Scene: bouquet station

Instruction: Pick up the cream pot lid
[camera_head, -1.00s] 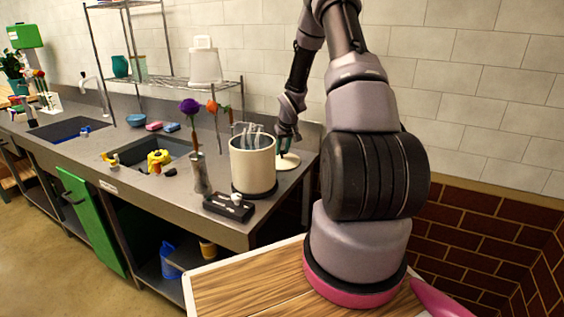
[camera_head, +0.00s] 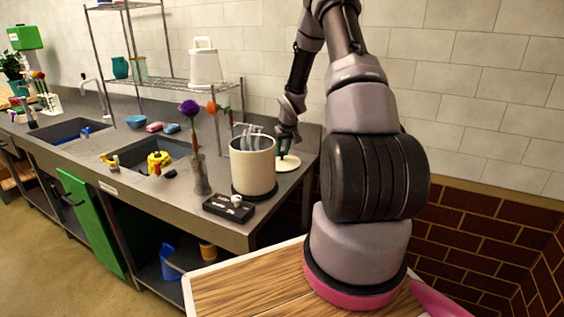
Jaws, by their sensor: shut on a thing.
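The cream pot lid (camera_head: 290,164) is a pale, flat disc on the grey counter's right end, just right of and behind the pot. The cream pot (camera_head: 252,165) stands open on a dark round base, with light, wispy shapes above its rim. My gripper (camera_head: 285,152) points down at the lid from above and is shut on it, at about its middle. The fingertips are small and dark here, and the lid's grip point is partly hidden. I cannot tell whether the lid is clear of the counter.
A black control box (camera_head: 229,207) sits in front of the pot. A vase (camera_head: 199,175) with purple and orange flowers stands left of it. A wire shelf (camera_head: 180,83) holding a white container (camera_head: 205,64) rises behind. The grey counter (camera_head: 131,180) has two sinks.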

